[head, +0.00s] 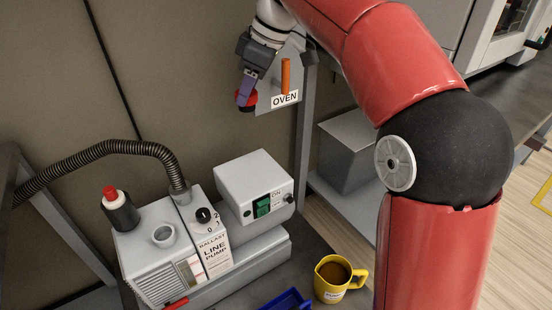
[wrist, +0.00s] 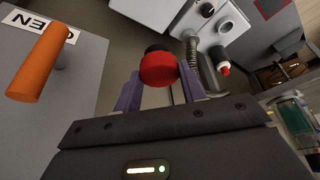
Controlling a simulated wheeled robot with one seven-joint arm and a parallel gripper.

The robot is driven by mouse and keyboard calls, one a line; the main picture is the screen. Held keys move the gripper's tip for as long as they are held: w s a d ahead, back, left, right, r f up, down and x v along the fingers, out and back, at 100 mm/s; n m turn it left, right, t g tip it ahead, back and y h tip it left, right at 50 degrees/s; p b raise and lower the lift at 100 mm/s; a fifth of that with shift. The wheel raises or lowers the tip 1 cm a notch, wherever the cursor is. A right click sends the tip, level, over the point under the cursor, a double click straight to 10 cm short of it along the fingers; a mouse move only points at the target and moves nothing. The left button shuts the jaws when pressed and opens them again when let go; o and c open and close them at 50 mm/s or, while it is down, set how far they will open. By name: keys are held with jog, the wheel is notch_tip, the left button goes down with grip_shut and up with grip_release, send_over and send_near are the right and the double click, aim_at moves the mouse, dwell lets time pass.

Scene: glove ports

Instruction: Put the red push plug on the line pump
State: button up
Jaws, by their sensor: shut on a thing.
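My gripper (head: 247,90) has purple fingers and is shut on the red push plug (head: 246,101). In the wrist view the red plug (wrist: 158,69), with a dark top, sits between the two fingertips (wrist: 160,86). The white line pump (head: 150,257) stands at the lower left of the head view, well below and left of my gripper. An open grey neck (head: 163,236) is on its top. A black fitting with a white and red top (head: 112,205) stands at its back left, and a ribbed hose joins it near the black ballast knob (head: 204,215).
A grey panel marked OVEN with an orange handle (head: 286,76) is close beside my gripper. The ribbed hose (head: 100,152) arches behind the pump. A white switch box (head: 252,185), a yellow mug (head: 333,279) of brown liquid and a blue tray (head: 287,300) are to the right.

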notch_tip(320, 180, down, 18)
jog(key=b, duration=0.3)
jog(key=shift+s+a+f, duration=0.1)
jog(key=shift+f, duration=0.1)
jog(key=shift+f+b, duration=0.15)
jog(key=shift+b, duration=0.2)
jog(key=o, duration=1)
jog(key=shift+c, duration=0.2)
